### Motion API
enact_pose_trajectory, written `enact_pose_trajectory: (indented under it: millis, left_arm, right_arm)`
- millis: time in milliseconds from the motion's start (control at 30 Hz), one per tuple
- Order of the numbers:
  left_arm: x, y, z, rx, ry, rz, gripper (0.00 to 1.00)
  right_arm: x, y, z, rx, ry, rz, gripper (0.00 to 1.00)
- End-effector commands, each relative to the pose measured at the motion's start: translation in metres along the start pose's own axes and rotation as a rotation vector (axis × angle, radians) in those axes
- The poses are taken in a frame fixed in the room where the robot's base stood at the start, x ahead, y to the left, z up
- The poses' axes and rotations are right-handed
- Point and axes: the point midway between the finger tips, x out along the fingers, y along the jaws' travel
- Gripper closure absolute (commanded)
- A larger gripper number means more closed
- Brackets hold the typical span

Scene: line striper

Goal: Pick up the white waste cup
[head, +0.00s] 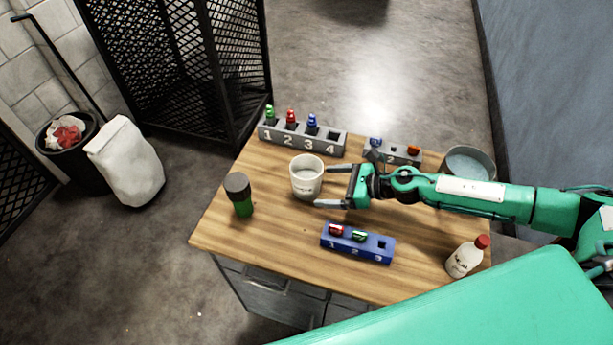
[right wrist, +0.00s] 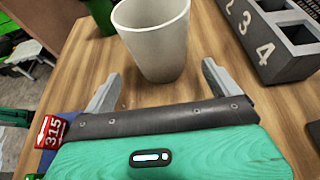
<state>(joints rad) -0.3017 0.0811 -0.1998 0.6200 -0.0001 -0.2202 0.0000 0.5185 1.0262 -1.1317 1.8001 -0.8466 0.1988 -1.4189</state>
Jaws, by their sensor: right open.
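My right gripper (head: 322,187) is open beside the cup, coming from the right. In the right wrist view its two fingers (right wrist: 160,82) are spread, pointing toward the cup, and nothing is held between them. The cup's far side is hidden. My left gripper is not in view.
A grey numbered rack (head: 330,150) stands behind the cup. A blue rack (head: 358,252) lies in front. A green jar with a dark lid (head: 240,195) stands left. A red-capped bottle (head: 467,258), a smaller grey rack (head: 400,160) and a round bowl (head: 468,155) are right.

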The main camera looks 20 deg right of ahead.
Motion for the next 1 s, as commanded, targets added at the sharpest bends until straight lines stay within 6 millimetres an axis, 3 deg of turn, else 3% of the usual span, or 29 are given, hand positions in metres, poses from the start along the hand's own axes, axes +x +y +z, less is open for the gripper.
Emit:
enact_pose_trajectory:
  millis: [167,533,867,1000]
  left_arm:
    - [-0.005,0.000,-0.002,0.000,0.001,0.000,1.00]
    - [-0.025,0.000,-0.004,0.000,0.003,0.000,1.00]
    - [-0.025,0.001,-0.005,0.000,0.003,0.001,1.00]
    - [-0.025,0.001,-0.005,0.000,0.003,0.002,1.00]
  right_arm:
    - [0.008,0.000,0.002,0.000,-0.001,0.000,0.07]
    - [0.050,-0.002,0.007,0.001,-0.001,-0.001,0.07]
    - [0.056,-0.002,0.004,0.000,0.000,-0.001,0.07]
    - [0.055,-0.002,0.005,0.000,0.000,-0.001,0.31]
